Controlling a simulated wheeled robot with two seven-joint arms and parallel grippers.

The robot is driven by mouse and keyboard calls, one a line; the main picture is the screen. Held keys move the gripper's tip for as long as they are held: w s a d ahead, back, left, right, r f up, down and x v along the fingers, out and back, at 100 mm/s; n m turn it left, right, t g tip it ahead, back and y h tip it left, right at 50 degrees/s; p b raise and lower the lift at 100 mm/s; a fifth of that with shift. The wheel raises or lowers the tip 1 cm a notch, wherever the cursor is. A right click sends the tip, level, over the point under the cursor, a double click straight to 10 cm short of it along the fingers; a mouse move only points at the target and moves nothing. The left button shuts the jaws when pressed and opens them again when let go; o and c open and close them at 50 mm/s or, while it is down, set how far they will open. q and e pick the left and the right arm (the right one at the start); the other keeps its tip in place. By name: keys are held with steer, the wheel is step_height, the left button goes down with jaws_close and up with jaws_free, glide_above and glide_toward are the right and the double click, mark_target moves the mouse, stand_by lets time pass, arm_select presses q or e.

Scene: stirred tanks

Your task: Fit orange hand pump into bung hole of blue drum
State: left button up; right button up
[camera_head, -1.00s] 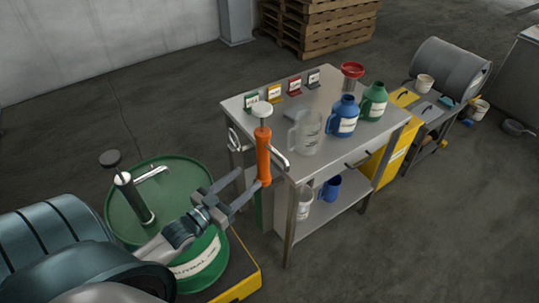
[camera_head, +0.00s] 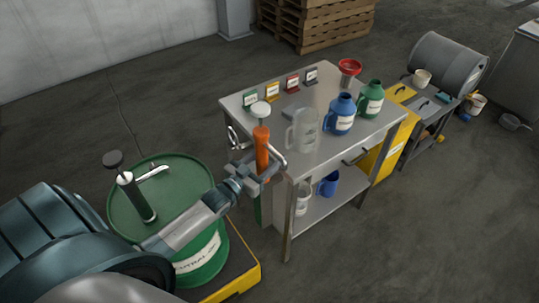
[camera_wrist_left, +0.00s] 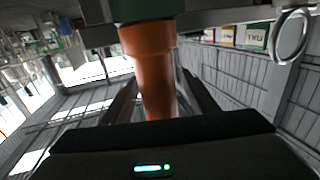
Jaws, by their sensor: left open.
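The orange hand pump (camera_head: 262,146) stands upright at the near left corner of the steel table, with a pale round knob on top and a silver spout to the right. What holds it there is hidden. My left gripper (camera_head: 266,172) is open, with its fingers on either side of the orange body. In the left wrist view the pump (camera_wrist_left: 155,75) rises between the two dark fingers (camera_wrist_left: 160,95). I cannot tell whether either finger touches it. The blue drum is not in view. My right gripper is not in view.
A green drum (camera_head: 185,172) with a dark pump (camera_head: 135,195) stands at left on a yellow-edged base. The table (camera_head: 310,155) carries a clear jug (camera_head: 304,133), blue jug (camera_head: 340,115), green jug (camera_head: 370,100) and red funnel (camera_head: 349,68). An empty ring (camera_head: 233,138) sticks out from its left edge.

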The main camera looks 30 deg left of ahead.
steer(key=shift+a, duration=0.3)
arm_select(q)
steer(key=shift+c, duration=0.6)
jaws_close()
steer(key=c, duration=0.9)
jaws_free()
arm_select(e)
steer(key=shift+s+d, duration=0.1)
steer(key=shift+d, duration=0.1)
arm_select(q)
steer(key=shift+w+r, duration=0.1)
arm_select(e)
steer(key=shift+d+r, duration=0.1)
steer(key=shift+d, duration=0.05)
